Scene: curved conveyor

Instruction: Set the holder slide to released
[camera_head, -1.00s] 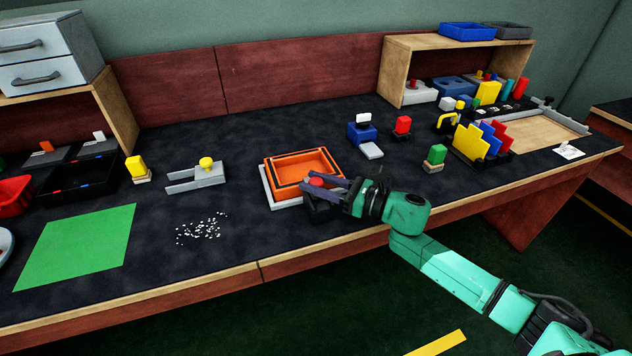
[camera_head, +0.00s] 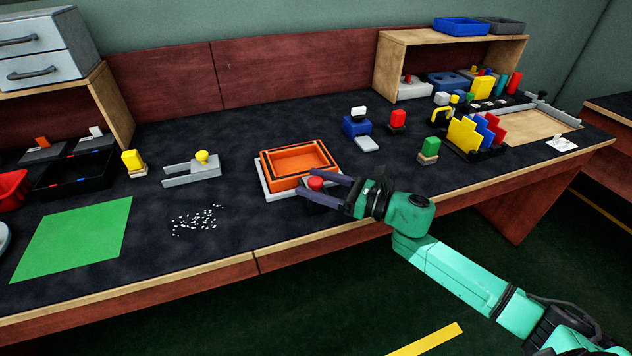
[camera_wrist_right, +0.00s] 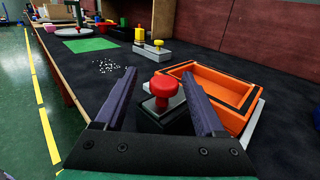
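The holder slide has a red mushroom-shaped knob (camera_head: 316,183) on a dark block, at the front right of a grey holder plate (camera_head: 265,187). An orange tray (camera_head: 299,160) with a dark rim sits on that plate. My right gripper (camera_head: 307,181) is open, with its two dark fingers low on either side of the knob. In the right wrist view the red knob (camera_wrist_right: 163,87) stands upright between the fingers, with space on both sides. The dark block is partly hidden by the gripper. My left gripper is not in view.
A grey fixture with a yellow knob (camera_head: 202,158), white bits (camera_head: 198,217) and a green sheet (camera_head: 75,238) lie to the left. A blue block (camera_head: 356,126), a green block (camera_head: 430,147) and coloured plates (camera_head: 475,134) stand to the right. The table's front edge is close.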

